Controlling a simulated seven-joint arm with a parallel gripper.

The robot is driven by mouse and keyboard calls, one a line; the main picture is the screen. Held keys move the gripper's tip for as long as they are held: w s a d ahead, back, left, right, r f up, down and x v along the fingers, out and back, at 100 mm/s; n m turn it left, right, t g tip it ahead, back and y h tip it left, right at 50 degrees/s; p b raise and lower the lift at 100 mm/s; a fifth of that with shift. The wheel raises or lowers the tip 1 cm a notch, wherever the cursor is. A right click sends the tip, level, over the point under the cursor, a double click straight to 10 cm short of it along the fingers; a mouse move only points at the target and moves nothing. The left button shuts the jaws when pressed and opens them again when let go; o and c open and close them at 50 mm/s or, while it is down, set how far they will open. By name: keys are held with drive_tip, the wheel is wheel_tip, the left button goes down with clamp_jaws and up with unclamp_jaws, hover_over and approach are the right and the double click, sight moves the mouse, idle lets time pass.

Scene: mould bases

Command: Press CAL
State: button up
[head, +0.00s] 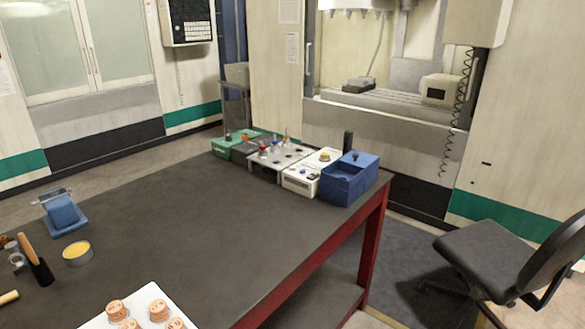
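No label reading CAL is legible at this size. A white box (303,184) stands near the far right end of the dark table, with a yellow round part (325,156) on its top and small dark marks on its front. A light grey panel (265,165) with several red and pale upright knobs stands just left of it. A green unit (226,151) stands at the left end of this row. I cannot tell which of these bears the CAL control. My gripper is not in view.
A blue open bin (335,190) stands right of the white box, with a dark cylinder (348,141) behind. A blue stand (64,213), yellow tin (77,252) and white tray (98,322) with round orange-brown pieces are near left. The table's middle (200,225) is clear.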

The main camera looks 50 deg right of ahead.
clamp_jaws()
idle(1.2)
